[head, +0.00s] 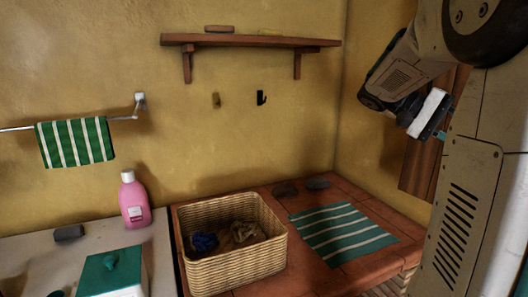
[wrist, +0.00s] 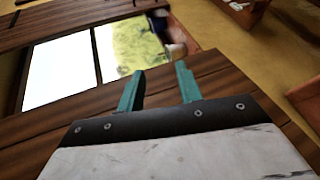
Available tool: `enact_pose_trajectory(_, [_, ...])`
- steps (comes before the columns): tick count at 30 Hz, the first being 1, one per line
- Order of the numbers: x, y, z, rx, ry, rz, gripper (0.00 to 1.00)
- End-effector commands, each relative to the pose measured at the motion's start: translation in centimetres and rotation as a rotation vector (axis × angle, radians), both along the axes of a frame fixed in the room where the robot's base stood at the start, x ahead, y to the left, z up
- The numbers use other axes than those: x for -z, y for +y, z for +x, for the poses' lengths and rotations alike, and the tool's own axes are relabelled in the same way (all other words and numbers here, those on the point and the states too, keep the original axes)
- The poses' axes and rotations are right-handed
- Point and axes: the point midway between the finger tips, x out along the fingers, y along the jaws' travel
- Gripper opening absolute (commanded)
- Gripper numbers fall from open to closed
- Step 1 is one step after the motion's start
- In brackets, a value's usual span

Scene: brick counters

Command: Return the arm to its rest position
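My arm is raised at the right of the head view, folded against the wall side, with its white wrist part and teal fingers at the end. My gripper (wrist: 160,80) shows two teal fingers apart in the wrist view, with nothing between them. In the head view the gripper (head: 440,135) is small and partly hidden by my own arm. It is up in the air, apart from the counters and the things on them.
A wicker basket (head: 235,272) with dark blue and tan cloths stands on the brick counter (head: 375,205), beside a striped green cloth (head: 342,232). A pink bottle (head: 134,202) and a teal-lidded box (head: 110,272) are at left. A wooden shelf (head: 250,41) hangs above. A wood-framed window (wrist: 60,72) lies beyond the fingers.

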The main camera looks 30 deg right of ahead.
Motion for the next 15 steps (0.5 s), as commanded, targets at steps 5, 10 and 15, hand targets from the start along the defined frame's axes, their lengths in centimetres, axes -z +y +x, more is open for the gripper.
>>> enact_pose_trajectory(5, [3.4, 1.6, 0.0, -0.07, -0.076, 0.163, 0.35])
enact_pose_trajectory(10, [7.0, 5.4, 0.7, -0.191, -0.197, 0.346, 0.35])
enact_pose_trajectory(15, [10.5, 11.3, 1.8, -0.359, -0.353, 0.531, 0.35])
